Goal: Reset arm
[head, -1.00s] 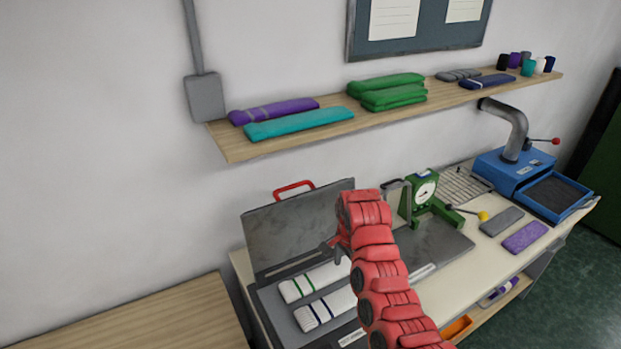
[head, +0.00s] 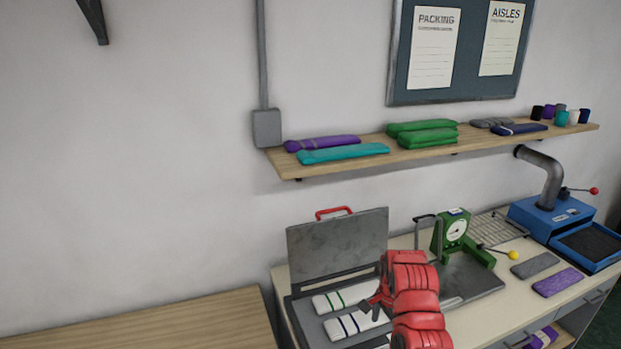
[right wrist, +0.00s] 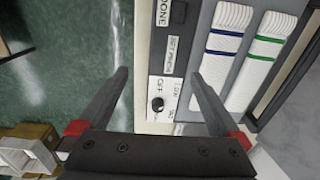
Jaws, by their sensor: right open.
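My right arm, red and segmented, comes in from the bottom of the head view. Its dark gripper (head: 372,306) is in front of the right side of an open press (head: 338,247) with a grey raised lid and red handle. Two white knitted bands lie on the press bed: one with a green stripe (head: 336,299), one with a blue stripe (head: 347,325). The right wrist view shows the right gripper (right wrist: 159,75) open and empty, with its fingers above the press's front panel and knob (right wrist: 157,104). The bands lie right of the fingers there. My left gripper is not in view.
A green dial gauge (head: 455,229) stands on the bench right of the arm, with a blue machine (head: 545,215) beyond. A wooden shelf (head: 290,168) with folded knits hangs above. A wooden tabletop (head: 190,325) is at lower left.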

